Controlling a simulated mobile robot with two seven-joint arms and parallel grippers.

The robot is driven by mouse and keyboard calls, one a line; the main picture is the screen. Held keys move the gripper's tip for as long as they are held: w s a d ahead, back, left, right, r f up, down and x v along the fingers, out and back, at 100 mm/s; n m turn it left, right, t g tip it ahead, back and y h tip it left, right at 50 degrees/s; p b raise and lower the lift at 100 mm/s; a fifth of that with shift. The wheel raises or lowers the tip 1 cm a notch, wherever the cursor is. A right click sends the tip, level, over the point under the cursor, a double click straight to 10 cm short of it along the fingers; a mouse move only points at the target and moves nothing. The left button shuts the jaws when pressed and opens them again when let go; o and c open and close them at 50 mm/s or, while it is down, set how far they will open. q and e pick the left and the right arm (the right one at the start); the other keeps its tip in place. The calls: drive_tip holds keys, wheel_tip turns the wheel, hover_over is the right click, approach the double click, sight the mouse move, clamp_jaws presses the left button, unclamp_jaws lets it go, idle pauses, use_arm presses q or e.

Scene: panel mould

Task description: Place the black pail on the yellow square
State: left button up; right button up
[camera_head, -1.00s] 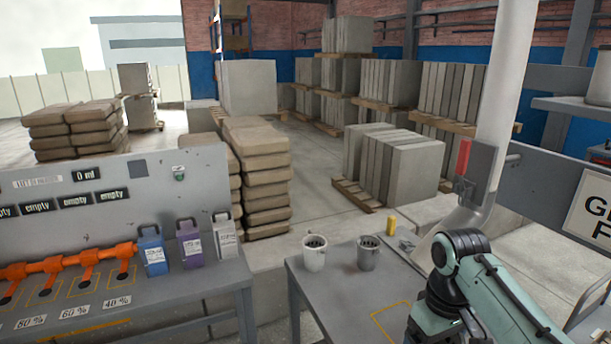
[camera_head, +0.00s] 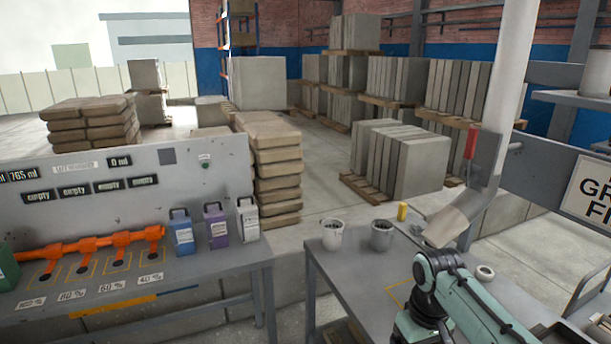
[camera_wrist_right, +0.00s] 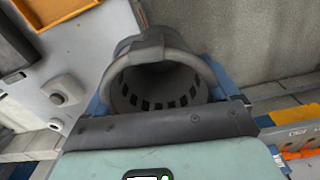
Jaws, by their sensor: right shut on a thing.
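In the right wrist view, a dark grey pail (camera_wrist_right: 160,50), which looks like the black pail, sits with its open mouth and arched handle facing the camera. My right gripper (camera_wrist_right: 158,98) is shut on it, with blue fingers showing at both sides. In the head view my right arm comes in from the lower right; its gripper and the held pail do not show there. The yellow square (camera_head: 388,290) is an outline on the right-hand table (camera_head: 345,275), partly hidden behind my arm. My left gripper is in neither view.
A white pail (camera_head: 332,234) and a grey pail (camera_head: 382,235) stand at the table's back edge, beside a yellow cylinder (camera_head: 402,211). A metal chute (camera_head: 455,220) stands behind my arm. Left is a bench with orange valves (camera_head: 85,248) and several coloured jugs (camera_head: 216,225).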

drive_tip(key=a+f+m, duration=0.1)
drive_tip(key=a+f, duration=0.1)
drive_tip(key=f, duration=1)
drive_tip(key=a+f+m, duration=0.2)
drive_tip(key=f, duration=1)
drive_tip(key=shift+w+f, duration=0.25)
drive_tip(key=shift+f, duration=0.05)
